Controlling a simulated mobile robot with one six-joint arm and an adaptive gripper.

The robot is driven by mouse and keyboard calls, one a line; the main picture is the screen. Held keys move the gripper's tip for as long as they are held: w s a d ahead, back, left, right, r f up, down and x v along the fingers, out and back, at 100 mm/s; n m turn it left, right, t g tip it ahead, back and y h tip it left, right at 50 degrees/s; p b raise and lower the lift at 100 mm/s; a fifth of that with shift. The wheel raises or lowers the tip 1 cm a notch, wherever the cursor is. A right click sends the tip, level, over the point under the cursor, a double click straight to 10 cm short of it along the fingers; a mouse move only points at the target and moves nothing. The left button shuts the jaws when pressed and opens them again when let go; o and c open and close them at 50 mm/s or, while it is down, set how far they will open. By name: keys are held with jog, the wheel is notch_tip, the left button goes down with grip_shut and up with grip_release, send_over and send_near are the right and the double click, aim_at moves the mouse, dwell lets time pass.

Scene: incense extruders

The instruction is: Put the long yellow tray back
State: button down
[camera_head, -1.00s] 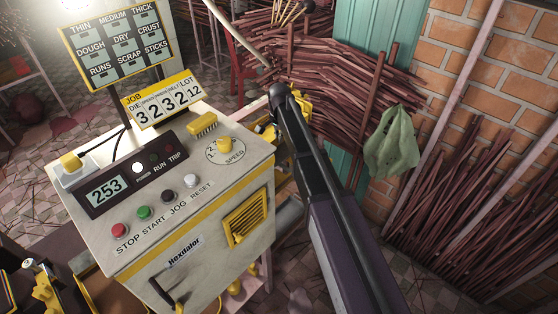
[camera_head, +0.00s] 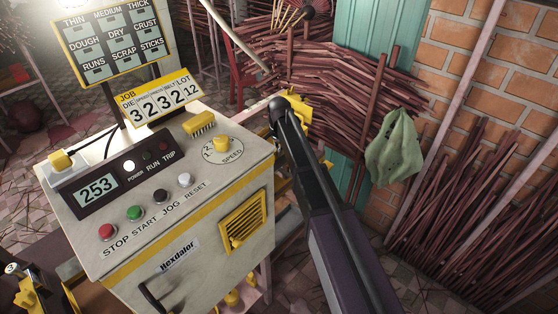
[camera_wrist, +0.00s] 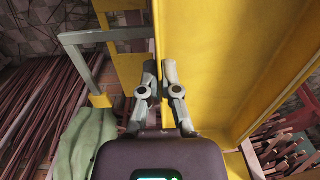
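The long yellow tray (camera_wrist: 224,60) fills the middle and right of the wrist view, a long trough with raised side walls. My gripper (camera_wrist: 160,72) is at its left side wall, with one finger on each side of the thin upper edge. The fingers are close together and look shut on that edge; the exact contact is too small to tell. In the head view my arm hides the gripper and most of what is beyond it; only a small yellow part shows past the arm's far end.
The Hexdalor control cabinet (camera_head: 170,215) stands left of my arm, with a job sign (camera_head: 160,98) above it. A green cloth (camera_head: 395,147) hangs at the right by a brick wall (camera_head: 490,75). Stick bundles (camera_head: 475,210) lean there. A grey bracket (camera_wrist: 85,38) stands left of the tray.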

jog(key=shift+f+b, duration=2.15)
jog(key=shift+f, duration=0.1)
jog(key=shift+f, duration=0.1)
jog(key=c, duration=0.8)
grip_release()
notch_tip(320, 180, up, 12)
jog(key=p, duration=1.2)
jog(key=shift+s+d, duration=0.1)
jog(key=s+d+n, duration=0.7)
jog(key=s+d, duration=1.6)
jog(key=s, duration=0.2)
jog(key=shift+s+n, duration=0.3)
jog(key=shift+s, duration=0.1)
